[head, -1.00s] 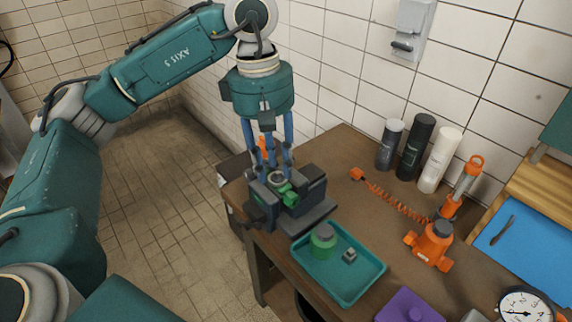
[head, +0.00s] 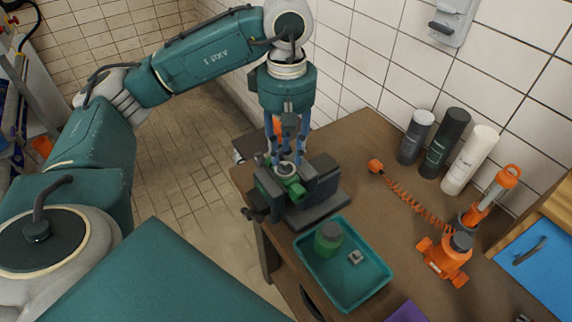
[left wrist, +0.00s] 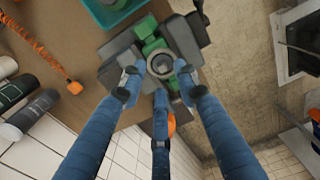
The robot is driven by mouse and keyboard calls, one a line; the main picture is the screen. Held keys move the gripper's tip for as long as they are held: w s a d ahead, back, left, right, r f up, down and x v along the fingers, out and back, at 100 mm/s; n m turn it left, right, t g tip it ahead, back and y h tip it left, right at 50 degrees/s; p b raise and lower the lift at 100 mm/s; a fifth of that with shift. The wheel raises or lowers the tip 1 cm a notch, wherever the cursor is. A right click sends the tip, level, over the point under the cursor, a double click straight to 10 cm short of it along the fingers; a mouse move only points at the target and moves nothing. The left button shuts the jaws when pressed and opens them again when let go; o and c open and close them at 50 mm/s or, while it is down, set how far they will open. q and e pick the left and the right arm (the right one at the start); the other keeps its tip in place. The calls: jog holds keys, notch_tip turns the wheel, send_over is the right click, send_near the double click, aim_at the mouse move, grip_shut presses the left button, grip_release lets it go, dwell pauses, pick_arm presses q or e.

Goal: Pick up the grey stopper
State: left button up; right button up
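A grey round piece with a dark centre, seemingly the stopper (left wrist: 161,65), sits on a green fitting (head: 295,190) held in the dark grey vise (head: 322,203) at the table corner. The fitting also shows in the left wrist view (left wrist: 153,46). My left gripper (head: 287,158) points down over the fitting. Its three blue fingers are open, with the tips spread around the grey piece in the left wrist view (left wrist: 160,80). I cannot tell whether any tip touches it. My right gripper is not in view.
A teal tray (head: 366,291) beside the vise holds a green jar (head: 328,240) and a small grey block (head: 355,257). An orange tool (head: 445,257) with a coiled cord stands to the right. Several bottles (head: 445,143) stand near the tiled wall.

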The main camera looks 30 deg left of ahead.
aim_at(285, 163)
pick_arm(q)
jog(key=shift+s+a+f+p, duration=0.1)
jog(key=shift+s+f+p, duration=0.1)
jog(key=shift+f, duration=0.4)
jog(key=shift+s+a+f+p, duration=0.1)
jog(key=shift+f+p, duration=0.1)
jog(key=shift+f, duration=0.7)
jog(key=shift+w+f, duration=0.1)
jog(key=shift+f, duration=0.05)
jog(key=shift+d, duration=0.1)
jog(key=c, duration=0.4)
grip_shut()
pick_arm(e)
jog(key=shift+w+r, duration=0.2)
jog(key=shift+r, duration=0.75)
